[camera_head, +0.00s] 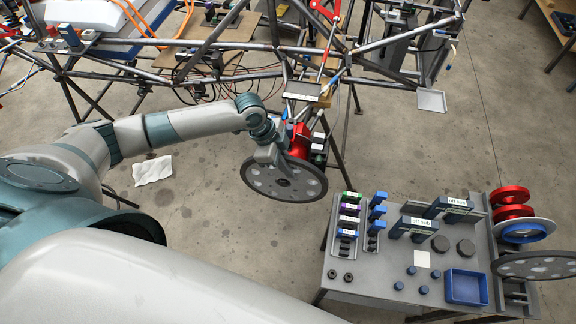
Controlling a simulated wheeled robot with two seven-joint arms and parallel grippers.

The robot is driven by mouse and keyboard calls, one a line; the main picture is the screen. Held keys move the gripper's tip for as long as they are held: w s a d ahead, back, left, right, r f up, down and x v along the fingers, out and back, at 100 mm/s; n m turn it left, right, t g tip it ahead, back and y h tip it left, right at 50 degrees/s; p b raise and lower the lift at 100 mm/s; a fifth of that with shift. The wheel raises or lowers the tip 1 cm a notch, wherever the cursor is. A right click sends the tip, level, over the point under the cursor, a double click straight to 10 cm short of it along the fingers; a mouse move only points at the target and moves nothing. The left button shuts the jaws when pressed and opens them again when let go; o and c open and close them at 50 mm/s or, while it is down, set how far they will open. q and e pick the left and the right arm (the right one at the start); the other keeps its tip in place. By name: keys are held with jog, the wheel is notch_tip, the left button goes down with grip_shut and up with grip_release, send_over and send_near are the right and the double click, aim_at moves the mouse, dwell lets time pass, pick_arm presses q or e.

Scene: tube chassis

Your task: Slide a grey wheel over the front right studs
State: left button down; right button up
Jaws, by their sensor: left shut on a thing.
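My left gripper (272,155) is shut on a grey wheel (310,184), a dark disc with a ring of holes. It holds the wheel off the floor, nearly flat in this view, beside the tube chassis (225,45). A red hub part (300,140) on the chassis shows just behind the wheel. The wheel and my gripper hide part of the hub, and I cannot make out the studs. A gap between wheel and hub cannot be judged. My right gripper is not in view.
A grey table (345,295) at lower right carries small boxes, a blue tray (466,287) and red discs (510,195). A second grey wheel (540,266) stands at its right edge. A white sheet (153,170) lies on the floor. Open floor separates chassis and table.

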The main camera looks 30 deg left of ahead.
pick_arm(q)
jog(key=shift+r+p, duration=0.1)
jog(key=shift+p, duration=0.2)
dwell(0.4)
dwell(0.9)
jog(key=shift+w+a, duration=0.2)
jog(key=shift+w, duration=0.55)
dwell(0.3)
jog(key=shift+w+a, duration=0.15)
jog(key=shift+w, duration=0.5)
jog(key=c, duration=1.8)
grip_release()
jog(key=shift+o, duration=0.2)
jog(key=shift+s+b, duration=0.1)
jog(key=shift+b, duration=0.2)
